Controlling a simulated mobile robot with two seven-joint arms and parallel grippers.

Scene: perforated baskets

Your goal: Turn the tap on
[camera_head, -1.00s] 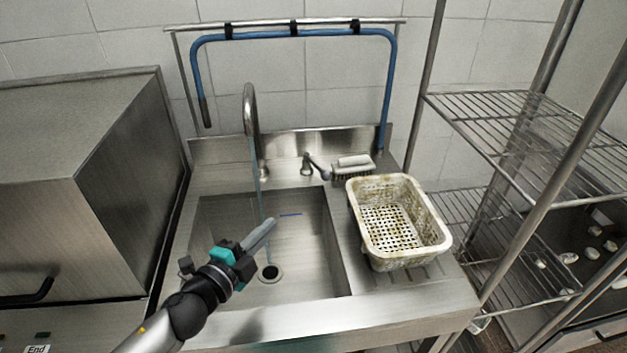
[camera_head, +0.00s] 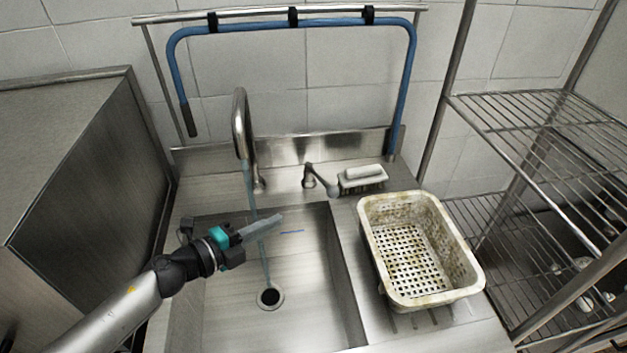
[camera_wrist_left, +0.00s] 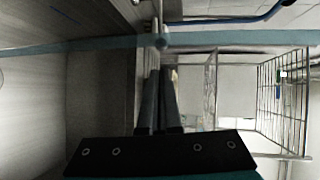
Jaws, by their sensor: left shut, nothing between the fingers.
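The tap's curved metal spout (camera_head: 240,125) rises at the back of the sink (camera_head: 215,320). A thin bluish stream of water (camera_head: 252,200) runs from the spout down toward the drain (camera_head: 270,298). The tap's lever handle (camera_head: 322,181) stands right of the spout on the back ledge, angled toward the front right. My left gripper (camera_head: 279,221) is shut and empty over the sink basin, in front of the lever and apart from it. In the left wrist view its closed fingers (camera_wrist_left: 160,75) point up the picture, and the bluish stream (camera_wrist_left: 90,43) crosses near their tips. My right gripper is not in view.
A white perforated basket (camera_head: 366,235) stands on the drainboard right of the basin. A brush (camera_head: 362,177) lies beside the lever. A blue hose (camera_head: 300,23) hangs on a rail behind. A wire shelf (camera_head: 540,110) stands right, a steel cabinet (camera_head: 90,170) left.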

